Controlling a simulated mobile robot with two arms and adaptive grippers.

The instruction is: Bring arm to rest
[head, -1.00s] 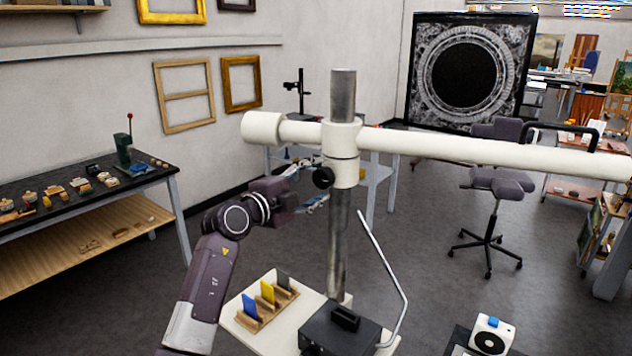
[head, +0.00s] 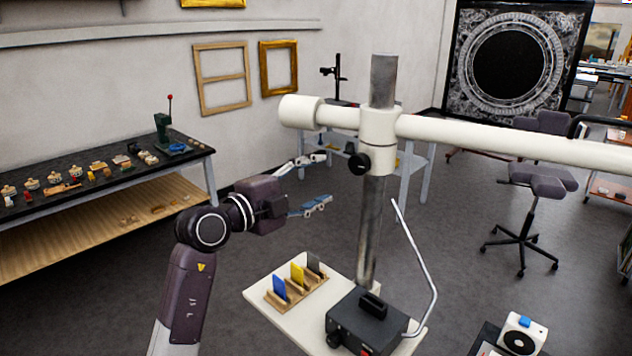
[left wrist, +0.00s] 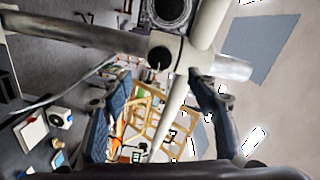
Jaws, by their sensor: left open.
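My left arm (head: 190,280) rises from the bottom of the head view, dark purple-grey, and bends right at its wrist. My left gripper (head: 318,180) points right, with its two fingers spread apart and nothing between them. It is in the air left of the metal post of the boom stand (head: 371,230), apart from it in the picture. In the left wrist view the two fingers (left wrist: 160,100) are also apart, with the stand's white boom (left wrist: 207,35) and post showing beyond them. My right gripper is in neither view.
A white-topped surface (head: 262,305) bears the stand's black base and a wooden rack (head: 282,300) with coloured cards. A dark workbench (head: 120,180) with small items is at left. Open floor lies between.

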